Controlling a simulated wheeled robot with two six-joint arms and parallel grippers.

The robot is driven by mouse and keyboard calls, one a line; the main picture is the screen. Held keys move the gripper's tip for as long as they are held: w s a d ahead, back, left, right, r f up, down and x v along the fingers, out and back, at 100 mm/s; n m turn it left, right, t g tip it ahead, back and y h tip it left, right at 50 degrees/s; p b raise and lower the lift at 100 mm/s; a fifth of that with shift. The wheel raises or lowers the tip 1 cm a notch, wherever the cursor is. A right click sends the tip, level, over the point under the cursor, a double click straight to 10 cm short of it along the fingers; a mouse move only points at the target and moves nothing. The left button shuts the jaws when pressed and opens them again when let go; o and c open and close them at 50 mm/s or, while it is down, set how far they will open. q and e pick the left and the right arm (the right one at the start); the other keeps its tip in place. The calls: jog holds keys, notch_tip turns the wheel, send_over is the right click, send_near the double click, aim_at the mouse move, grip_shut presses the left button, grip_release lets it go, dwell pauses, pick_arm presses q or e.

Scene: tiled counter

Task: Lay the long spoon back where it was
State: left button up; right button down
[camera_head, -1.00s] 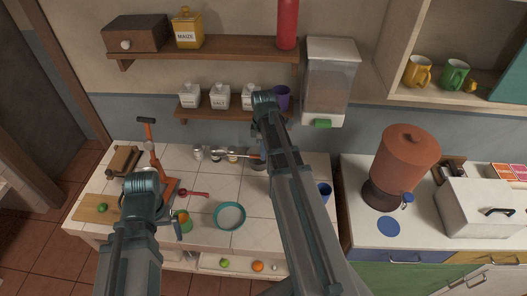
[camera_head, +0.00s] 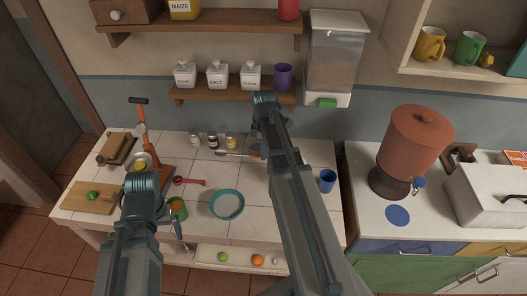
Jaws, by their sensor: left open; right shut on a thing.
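The long spoon (camera_head: 232,154) lies roughly level in the picture, just in front of the small jars at the back of the tiled counter (camera_head: 262,208). Its bowl points left and its handle end runs behind my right arm. My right gripper (camera_head: 257,150) is mostly hidden by that arm; it is shut on the spoon's handle end. I cannot tell whether the spoon touches the tiles. My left gripper (camera_head: 179,230) is open, partly hidden behind its arm, near the counter's front edge beside a green cup (camera_head: 178,210).
Small jars (camera_head: 213,141) stand behind the spoon. A teal-rimmed bowl (camera_head: 228,204), a red-handled utensil (camera_head: 190,181), an orange press (camera_head: 150,150) and a cutting board (camera_head: 88,197) stand on the counter. A blue cup (camera_head: 327,181) is at right. A shelf (camera_head: 225,95) hangs above.

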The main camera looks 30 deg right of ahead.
jog(key=shift+f, duration=0.2)
notch_tip(320, 180, down, 10)
jog(key=b, duration=1)
jog(key=c, duration=0.7)
grip_release()
jog(key=shift+c, duration=0.2)
jog(key=shift+r, duration=0.15)
notch_tip(320, 180, up, 14)
jog(key=p, duration=1.3)
jog(key=shift+f+p, duration=0.2)
jog(key=shift+p, duration=0.1)
jog(key=shift+a+f, duration=0.1)
